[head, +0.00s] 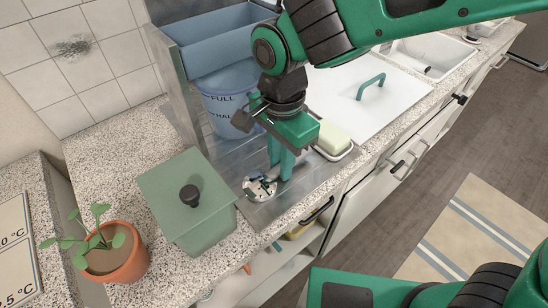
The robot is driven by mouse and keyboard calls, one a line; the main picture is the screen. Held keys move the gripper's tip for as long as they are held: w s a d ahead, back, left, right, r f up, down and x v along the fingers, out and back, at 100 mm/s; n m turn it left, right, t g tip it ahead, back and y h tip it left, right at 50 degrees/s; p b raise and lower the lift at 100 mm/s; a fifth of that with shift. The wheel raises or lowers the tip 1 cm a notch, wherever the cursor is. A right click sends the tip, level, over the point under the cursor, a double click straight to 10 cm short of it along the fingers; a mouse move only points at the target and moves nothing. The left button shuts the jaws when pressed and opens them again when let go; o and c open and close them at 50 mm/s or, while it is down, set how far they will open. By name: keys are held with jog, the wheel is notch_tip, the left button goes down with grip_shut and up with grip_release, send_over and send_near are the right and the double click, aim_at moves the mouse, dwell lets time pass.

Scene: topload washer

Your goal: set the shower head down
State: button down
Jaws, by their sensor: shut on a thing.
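The shower head (260,188) is a small grey and white piece with dark details, low over the grey metal surface (222,155) near its front edge. My gripper (279,173) points down from above and is shut on the shower head. The green fingers hide part of it. I cannot tell whether the shower head touches the surface or hangs just above it.
A green lidded box (190,220) stands close on the left, with a potted plant (115,258) beyond it. A blue bucket (225,95) stands behind. A soap bar (333,138) in a dish lies to the right. The counter's front edge is close.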

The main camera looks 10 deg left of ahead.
jog(key=shift+f, duration=0.1)
jog(key=c, duration=1.6)
grip_release()
notch_tip(320, 180, up, 12)
jog(key=shift+r, duration=0.15)
